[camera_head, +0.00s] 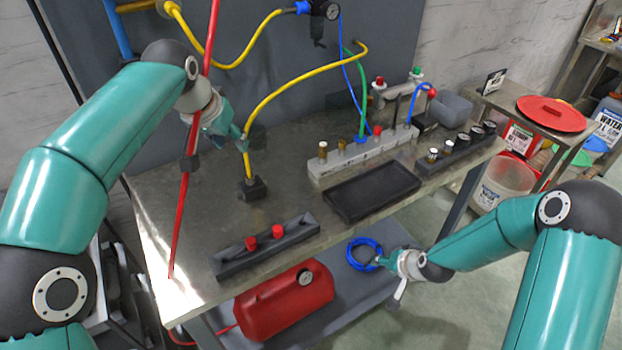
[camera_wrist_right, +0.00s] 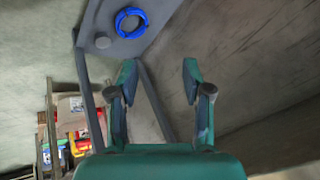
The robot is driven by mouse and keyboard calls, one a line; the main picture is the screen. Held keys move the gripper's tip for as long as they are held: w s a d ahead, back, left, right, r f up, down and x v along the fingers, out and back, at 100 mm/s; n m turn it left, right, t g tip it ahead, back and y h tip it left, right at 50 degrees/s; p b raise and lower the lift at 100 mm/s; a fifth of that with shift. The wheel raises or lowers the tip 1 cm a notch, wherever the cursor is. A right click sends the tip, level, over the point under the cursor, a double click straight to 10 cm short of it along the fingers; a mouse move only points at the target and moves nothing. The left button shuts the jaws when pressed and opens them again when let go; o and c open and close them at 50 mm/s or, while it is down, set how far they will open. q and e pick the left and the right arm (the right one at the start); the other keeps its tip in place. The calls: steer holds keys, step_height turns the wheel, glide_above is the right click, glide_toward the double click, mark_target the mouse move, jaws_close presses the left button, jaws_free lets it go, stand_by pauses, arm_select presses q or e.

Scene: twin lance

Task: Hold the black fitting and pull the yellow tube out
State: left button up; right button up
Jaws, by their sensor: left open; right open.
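The black fitting (camera_head: 252,188) stands on the left part of the metal table. The yellow tube (camera_head: 258,106) rises from it, bends up to the right and ends in a free-looking curved end near the back panel. My left gripper (camera_head: 243,143) is open beside the tube's lower part, above the fitting; I cannot tell whether it touches the tube. My right gripper (camera_head: 376,262) is open and empty, low in front of the table's front edge. In the right wrist view the right gripper (camera_wrist_right: 158,75) shows two spread fingers with nothing between them.
A red lance (camera_head: 184,190) crosses the left side. A dark rack with red knobs (camera_head: 265,246), a black tray (camera_head: 372,190) and a grey valve block (camera_head: 345,158) stand on the table. A blue coil (camera_head: 364,252) and red tank (camera_head: 284,300) lie below. The table between fitting and tray is clear.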

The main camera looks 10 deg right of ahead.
mark_target(254, 179)
steer(key=w+d+r+m+t+h, duration=0.2)
steer(key=d+r+m+h, duration=0.15)
steer(key=d+r, duration=0.85)
steer(key=w+d+r+m+t+h, duration=0.2)
steer(key=d+r+m, duration=0.3)
steer(key=d+r, duration=0.75)
steer(key=w+a+m+y, duration=0.1)
steer(key=a+m+y, duration=0.1)
steer(key=a, duration=0.9)
steer(key=w+a+f+m+g+y, duration=0.1)
steer(key=a+y, duration=0.4)
steer(key=a, duration=0.5)
steer(key=w+a+m+y, duration=0.2)
steer(key=a+m+y, duration=0.2)
steer(key=a, duration=0.7)
steer(key=shift+w+a+f+m+g, duration=0.3)
steer(key=shift+a+m, duration=0.05)
steer(key=shift+m, duration=0.2)
steer(key=a+r+m+y, duration=0.3)
steer(key=a+y, duration=0.1)
steer(key=a, duration=0.6)
steer(key=shift+h, duration=0.25)
steer(key=x, duration=1.6)
steer(key=shift+w+a+r, duration=0.15)
steer(key=shift+w, duration=0.2)
